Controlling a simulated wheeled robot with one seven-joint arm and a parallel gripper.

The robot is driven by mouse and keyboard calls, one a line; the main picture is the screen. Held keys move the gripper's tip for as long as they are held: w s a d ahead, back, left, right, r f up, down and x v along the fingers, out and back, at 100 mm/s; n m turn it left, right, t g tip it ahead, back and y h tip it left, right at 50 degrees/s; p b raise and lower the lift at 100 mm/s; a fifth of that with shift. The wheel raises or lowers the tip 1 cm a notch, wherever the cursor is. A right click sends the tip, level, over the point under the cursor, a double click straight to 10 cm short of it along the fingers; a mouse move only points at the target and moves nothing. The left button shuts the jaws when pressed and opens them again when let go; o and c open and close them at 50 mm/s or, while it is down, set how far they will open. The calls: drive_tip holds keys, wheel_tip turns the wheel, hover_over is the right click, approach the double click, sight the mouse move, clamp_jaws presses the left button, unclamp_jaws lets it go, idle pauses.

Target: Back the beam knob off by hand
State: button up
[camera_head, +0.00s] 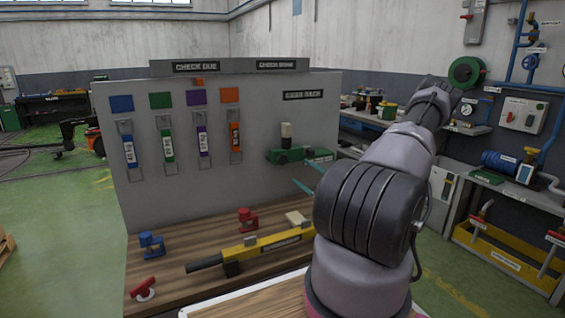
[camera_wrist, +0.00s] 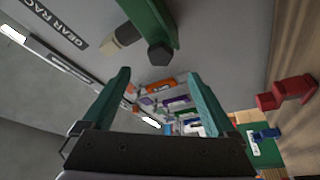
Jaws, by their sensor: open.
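I cannot tell for sure which part is the beam knob. A green fixture (camera_head: 287,156) with a beige knob (camera_head: 286,130) sticks out of the grey panel. In the wrist view, the green fixture (camera_wrist: 150,25) with its beige knob (camera_wrist: 122,35) and a black hexagonal end (camera_wrist: 160,53) is just beyond my fingertips. A yellow beam (camera_head: 262,243) with a black handle lies on the wooden bench, a beige block (camera_head: 297,219) at its right end. My gripper (camera_head: 302,173) is open, its teal fingers beside the panel, apart from the fixture. It is empty in the wrist view (camera_wrist: 156,74).
A red clamp-like piece (camera_head: 247,219), a blue one (camera_head: 151,244) and a red handle on a white base (camera_head: 143,289) stand on the bench (camera_head: 190,293). Coloured tagged tools (camera_head: 166,146) hang on the panel (camera_head: 215,95). My arm hides the bench's right part.

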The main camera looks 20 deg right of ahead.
sight(285, 160)
drive_tip(key=x, duration=1)
drive_tip(key=shift+a, duration=0.15)
drive_tip(key=c, duration=1.3)
drive_tip(key=shift+c, duration=0.2)
drive_tip(key=shift+n, duration=0.4)
